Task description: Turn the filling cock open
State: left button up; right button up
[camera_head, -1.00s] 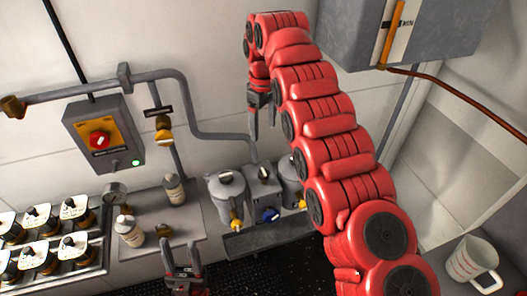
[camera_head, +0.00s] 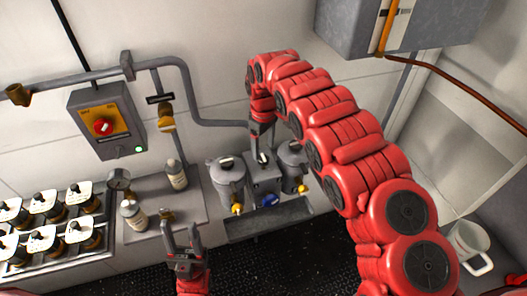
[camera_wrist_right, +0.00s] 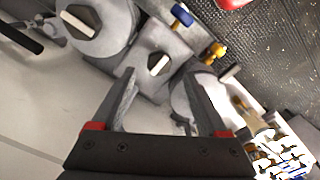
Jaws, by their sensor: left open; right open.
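A grey middle block (camera_head: 262,182) stands between two grey canisters (camera_head: 228,184) (camera_head: 292,168). Its top carries a black knob with a white bar (camera_wrist_right: 158,65), likely the filling cock, though I read no label. In the wrist view the bar lies slanted. My right gripper (camera_head: 262,143) is open above this block; in the right wrist view its two fingers (camera_wrist_right: 162,85) point towards the knob and hold nothing. In the head view the gripper partly hides the block's top. My left gripper (camera_head: 182,235) is open and empty in front of the grey shelf.
A blue handle (camera_head: 271,200) and yellow cocks (camera_head: 237,209) stick out at the front, above a grey trough (camera_head: 268,222). Bottles (camera_head: 176,174), a gauge (camera_head: 119,180) and a red switch box (camera_head: 106,122) are left. A white jug (camera_head: 468,246) stands right.

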aim_at(264, 157)
notch_tip(264, 157, down, 3)
jog(key=shift+w+r+p, duration=0.1)
jog(key=shift+p, duration=0.3)
jog(key=shift+f, duration=0.65)
grip_shut()
